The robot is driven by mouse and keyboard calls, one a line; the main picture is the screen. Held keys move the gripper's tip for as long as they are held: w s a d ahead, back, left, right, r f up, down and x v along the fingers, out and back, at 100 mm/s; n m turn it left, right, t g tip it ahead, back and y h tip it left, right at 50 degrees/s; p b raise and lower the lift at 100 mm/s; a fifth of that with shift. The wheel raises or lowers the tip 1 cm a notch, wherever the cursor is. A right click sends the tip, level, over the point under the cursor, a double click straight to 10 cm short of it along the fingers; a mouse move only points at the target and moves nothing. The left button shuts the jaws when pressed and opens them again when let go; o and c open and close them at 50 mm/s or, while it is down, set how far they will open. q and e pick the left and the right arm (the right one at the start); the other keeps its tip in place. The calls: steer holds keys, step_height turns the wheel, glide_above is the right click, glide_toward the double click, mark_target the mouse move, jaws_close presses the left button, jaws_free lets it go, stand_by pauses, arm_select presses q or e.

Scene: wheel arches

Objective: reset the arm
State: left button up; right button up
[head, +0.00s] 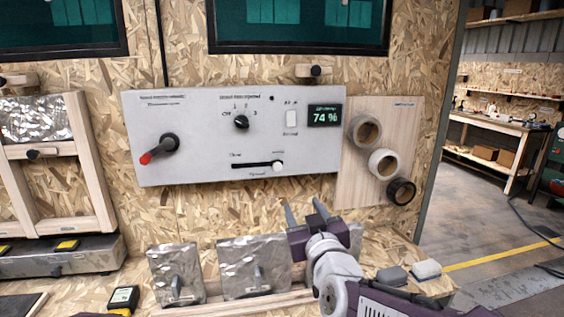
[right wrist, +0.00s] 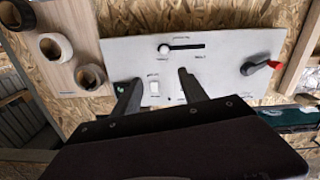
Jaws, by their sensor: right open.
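My right gripper (head: 303,208) is in front of the lower right part of the grey control panel (head: 200,110), below its slider (head: 278,167). Its two fingers stand apart with nothing between them, and the panel shows behind them in the right wrist view (right wrist: 159,92). That view shows the panel upside down. In the head view my right arm reaches up from the bottom right. No left gripper shows.
The panel has a red-tipped lever (head: 147,158), a rotary knob (head: 241,122), a rocker switch (head: 291,118) and a display (head: 325,115) reading 74 %. Rolls of tape (head: 382,162) hang at its right.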

steer(key=w+d+f+m+g+h+p, duration=0.1)
steer(key=w+d+f+h+p, duration=0.2)
steer(key=d, duration=0.4)
steer(key=s+d+f+g+p, duration=0.4)
steer(key=s+f+g, duration=0.1)
steer(key=f, duration=0.2)
arm_select(q)
step_height(320, 180, up, 9)
steer(key=p, duration=0.1)
steer(key=shift+w, duration=0.25)
arm_select(e)
steer(key=s+d+f+m+g, duration=0.1)
steer(key=s+f+g, duration=0.4)
steer(key=s, duration=0.5)
steer(key=s+f+m+g, duration=0.2)
steer(key=s+f+g, duration=0.3)
steer(key=s+f, duration=0.4)
steer(key=shift+s+d+f, duration=0.35)
steer(key=shift+s+d, duration=0.05)
steer(key=shift+s, duration=0.5)
arm_select(q)
steer(key=shift+f, duration=0.1)
